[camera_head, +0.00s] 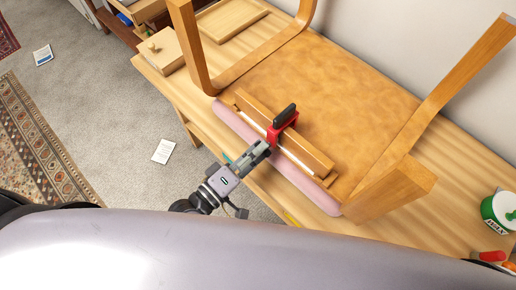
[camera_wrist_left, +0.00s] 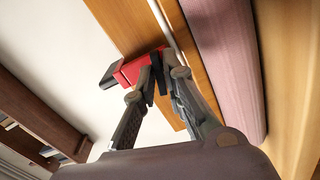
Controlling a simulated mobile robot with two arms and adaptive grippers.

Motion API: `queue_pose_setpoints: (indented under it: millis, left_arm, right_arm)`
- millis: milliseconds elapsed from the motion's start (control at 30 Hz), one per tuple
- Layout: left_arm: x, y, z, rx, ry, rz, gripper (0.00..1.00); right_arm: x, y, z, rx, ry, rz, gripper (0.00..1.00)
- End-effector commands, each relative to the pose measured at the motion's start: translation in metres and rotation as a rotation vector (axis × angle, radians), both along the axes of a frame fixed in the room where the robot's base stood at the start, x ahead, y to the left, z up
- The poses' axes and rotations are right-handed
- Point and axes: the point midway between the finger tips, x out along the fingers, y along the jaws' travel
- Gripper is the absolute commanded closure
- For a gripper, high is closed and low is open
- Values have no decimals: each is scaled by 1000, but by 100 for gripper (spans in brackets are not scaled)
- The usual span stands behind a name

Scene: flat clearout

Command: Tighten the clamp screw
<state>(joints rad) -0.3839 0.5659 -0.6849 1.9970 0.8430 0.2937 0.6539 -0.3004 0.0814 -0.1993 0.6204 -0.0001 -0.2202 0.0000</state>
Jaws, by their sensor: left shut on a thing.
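A red clamp (camera_head: 284,124) with a black handle (camera_head: 285,114) sits across a wooden rail (camera_head: 253,108) of an overturned wooden chair. In the left wrist view the red clamp body (camera_wrist_left: 138,66) is just beyond my fingertips. My left gripper (camera_head: 264,147) is at the clamp's near side, and its fingers (camera_wrist_left: 160,82) are closed together there on the clamp screw. The screw itself is mostly hidden by the fingers. A white strip shows along the joint beside the rail. My right gripper is not in view.
The chair (camera_head: 330,85) lies on a wooden table (camera_head: 450,222), its legs rising on both sides. A pink padded roll (camera_head: 310,191) lies along its near edge. A green and white tin (camera_head: 499,210) stands at the right. A wooden tray (camera_head: 232,18) is behind.

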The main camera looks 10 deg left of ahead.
Motion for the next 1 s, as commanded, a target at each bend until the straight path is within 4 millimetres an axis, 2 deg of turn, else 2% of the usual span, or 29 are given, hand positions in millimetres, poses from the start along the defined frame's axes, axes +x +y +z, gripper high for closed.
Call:
queue_pose_setpoints:
  millis: [300,800,833,1000]
  left_arm:
    - [1,0,0,-82,59,1,100]
    - [1,0,0,-93,67,1,100]
    - [1,0,0,-93,67,1,87]
    - [0,0,0,-93,68,0,76]
  right_arm:
    - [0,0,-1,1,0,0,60]
    - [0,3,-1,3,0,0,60]
    - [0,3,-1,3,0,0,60]
    - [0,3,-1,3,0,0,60]
